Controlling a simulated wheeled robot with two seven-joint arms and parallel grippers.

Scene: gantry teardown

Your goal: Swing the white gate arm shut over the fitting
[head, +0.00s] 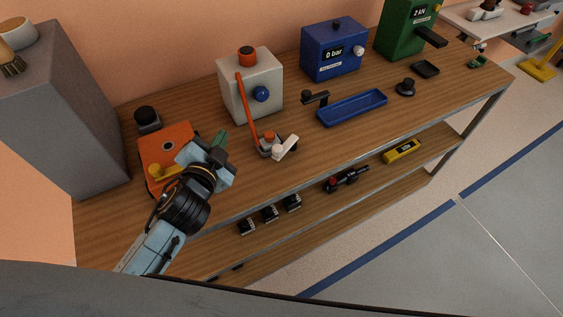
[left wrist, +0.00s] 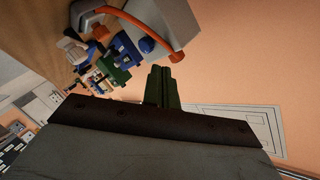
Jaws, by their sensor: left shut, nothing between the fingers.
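The white gate arm (head: 286,148) is a short pale bar beside the fitting (head: 268,141), on the bench. It points out to the right and front, and looks swung aside rather than across the fitting. An orange hose (head: 247,110) runs down from the pale box (head: 252,88) to the fitting. My left gripper (head: 219,143) is shut and empty, to the left of the fitting and apart from it, over the right edge of the orange plate. Its green fingers (left wrist: 162,86) show together in the left wrist view. My right gripper is not in view.
The orange plate (head: 178,136) lies left on the wooden bench. A blue tray (head: 352,107), a blue gauge box (head: 333,50) and a green box (head: 402,32) stand to the right. A grey block (head: 62,125) stands far left. Bench surface between gripper and fitting looks clear.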

